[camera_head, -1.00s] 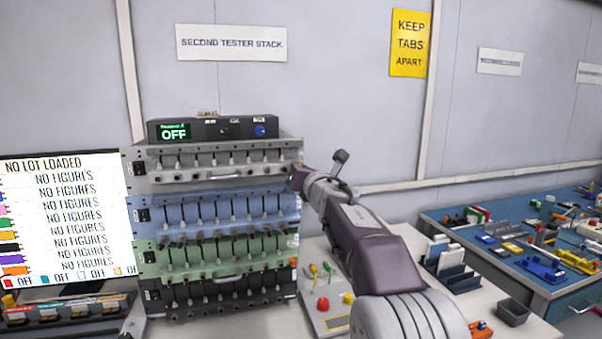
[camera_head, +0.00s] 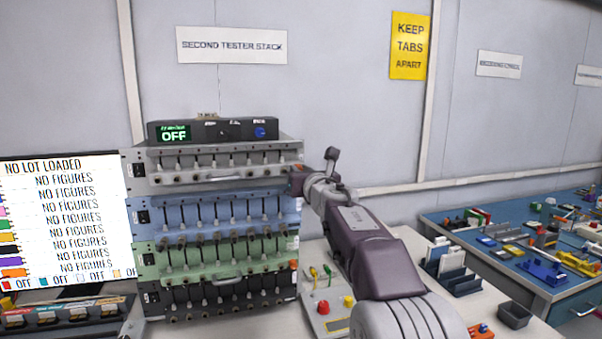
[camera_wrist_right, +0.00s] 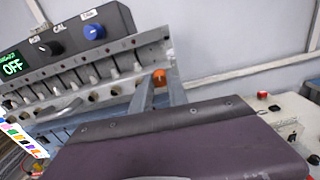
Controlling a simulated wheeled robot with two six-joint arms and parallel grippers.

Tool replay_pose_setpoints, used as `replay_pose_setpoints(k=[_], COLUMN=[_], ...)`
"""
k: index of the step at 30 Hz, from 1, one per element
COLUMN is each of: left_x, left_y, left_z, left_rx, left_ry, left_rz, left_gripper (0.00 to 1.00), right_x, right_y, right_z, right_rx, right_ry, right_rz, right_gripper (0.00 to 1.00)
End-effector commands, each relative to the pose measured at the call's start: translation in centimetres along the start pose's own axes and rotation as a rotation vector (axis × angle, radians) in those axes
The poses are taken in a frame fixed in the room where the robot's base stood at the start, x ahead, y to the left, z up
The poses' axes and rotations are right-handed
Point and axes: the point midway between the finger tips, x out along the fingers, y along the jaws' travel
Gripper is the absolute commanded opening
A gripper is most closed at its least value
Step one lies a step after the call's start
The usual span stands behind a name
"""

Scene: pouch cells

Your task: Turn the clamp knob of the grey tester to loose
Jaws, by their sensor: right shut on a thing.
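The grey tester (camera_head: 215,181) is the top tier of the stack, under a black box that reads OFF. It also shows in the right wrist view (camera_wrist_right: 135,48). Its orange clamp knob (camera_wrist_right: 159,77) is at the right end of its front, between my right gripper's fingertips. My right gripper (camera_head: 300,184) is at that end of the tester and is shut on the knob. In the right wrist view, its fingers (camera_wrist_right: 158,90) flank the knob. The knob is mostly hidden in the head view, and I cannot read its setting. My left gripper is not in view.
Blue (camera_head: 215,211), green (camera_head: 170,272) and black testers (camera_head: 285,283) are stacked below. The green one has an orange knob at its right end. A control panel (camera_head: 328,310) with red and yellow buttons stands right of the stack. A screen (camera_head: 60,225) is at left.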

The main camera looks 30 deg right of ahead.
Motion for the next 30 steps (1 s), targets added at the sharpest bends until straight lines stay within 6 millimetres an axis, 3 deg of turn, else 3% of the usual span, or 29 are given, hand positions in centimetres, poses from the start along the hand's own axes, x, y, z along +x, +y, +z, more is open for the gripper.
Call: replay_pose_setpoints(k=[2, 3, 5, 17, 25, 30], left_x=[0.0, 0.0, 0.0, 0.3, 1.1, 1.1], left_y=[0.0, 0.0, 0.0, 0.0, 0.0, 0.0], left_z=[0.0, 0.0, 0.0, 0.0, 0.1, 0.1], left_rx=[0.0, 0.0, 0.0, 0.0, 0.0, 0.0], left_ry=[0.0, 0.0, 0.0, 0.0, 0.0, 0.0], left_rz=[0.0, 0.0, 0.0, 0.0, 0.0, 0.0], left_gripper=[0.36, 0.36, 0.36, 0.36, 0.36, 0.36], right_x=[0.0, 0.0, 0.0, -0.8, -6.4, -8.7], right_y=[0.0, 0.0, 0.0, 0.0, 0.0, 0.0], right_z=[0.0, 0.0, 0.0, 0.0, 0.1, 0.1], right_rx=[0.0, 0.001, 0.001, 0.001, 0.0, 0.0], right_ry=[-0.001, -0.001, -0.001, -0.002, -0.003, -0.002], right_rz=[0.0, 0.0, 0.0, 0.0, -0.001, -0.001], right_gripper=[0.0, 0.25, 0.42, 0.42, 0.42, 0.42])
